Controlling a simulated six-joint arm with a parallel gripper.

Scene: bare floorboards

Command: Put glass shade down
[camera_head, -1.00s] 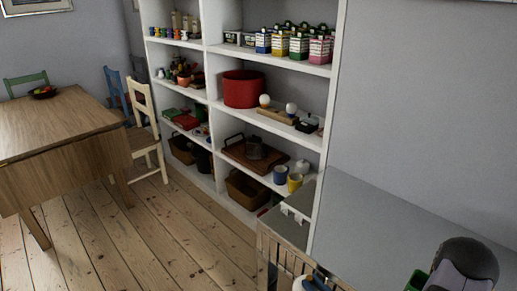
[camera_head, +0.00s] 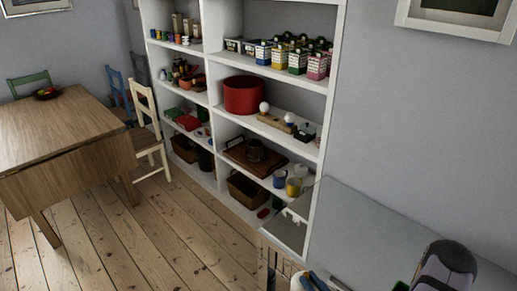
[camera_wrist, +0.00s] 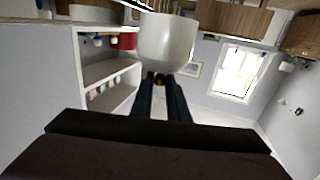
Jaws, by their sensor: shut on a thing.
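The glass shade (camera_wrist: 167,42) is a smooth, whitish, bowl-shaped piece. It is in the upper middle of the wrist view, just beyond the fingertips of my gripper (camera_wrist: 160,80). The two dark fingers are close together and shut on the shade's near end. A small brownish round spot shows between the fingertips. The wrist view looks upside down, with the shade held clear of the surfaces around it. I cannot make out the shade or my gripper in the head view.
A white shelf unit (camera_head: 212,105) holds a red pot (camera_head: 243,95), boxes and mugs. A grey surface (camera_head: 365,232) lies right of it, with a rounded grey and black thing (camera_head: 445,268) at its near end. A wooden table (camera_head: 60,135) and cream chair (camera_head: 147,120) stand left, beside open floorboards.

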